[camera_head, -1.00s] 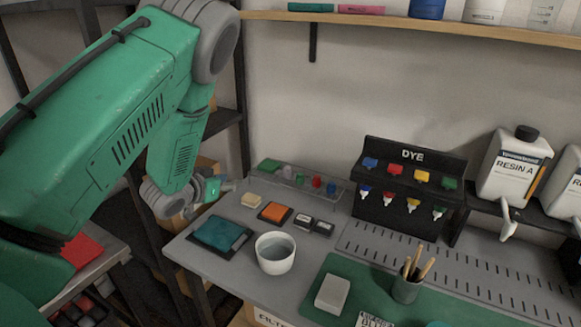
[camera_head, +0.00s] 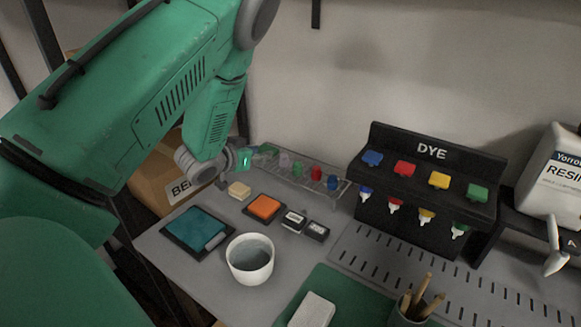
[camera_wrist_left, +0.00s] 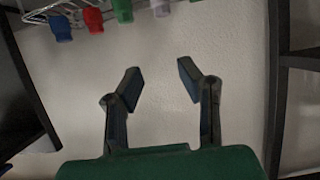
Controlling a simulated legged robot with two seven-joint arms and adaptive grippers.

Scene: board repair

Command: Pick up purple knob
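A pale purple knob (camera_head: 284,160) sits in a wire rack (camera_head: 341,187) at the back of the bench, in a row with green, red and blue knobs. It also shows at the top edge of the left wrist view (camera_wrist_left: 160,8), partly cut off. My left gripper (camera_head: 245,160) is at the left end of the rack, left of the purple knob and apart from it. In the left wrist view my left gripper (camera_wrist_left: 160,79) is open, with only the wall between its fingers. My right gripper is not in view.
A white bowl (camera_head: 250,259), a teal pad (camera_head: 197,229), an orange pad (camera_head: 265,207) and a cream block (camera_head: 239,190) lie in front of the rack. A black dye stand (camera_head: 427,190) is to its right. A dark shelf frame borders the left wrist view.

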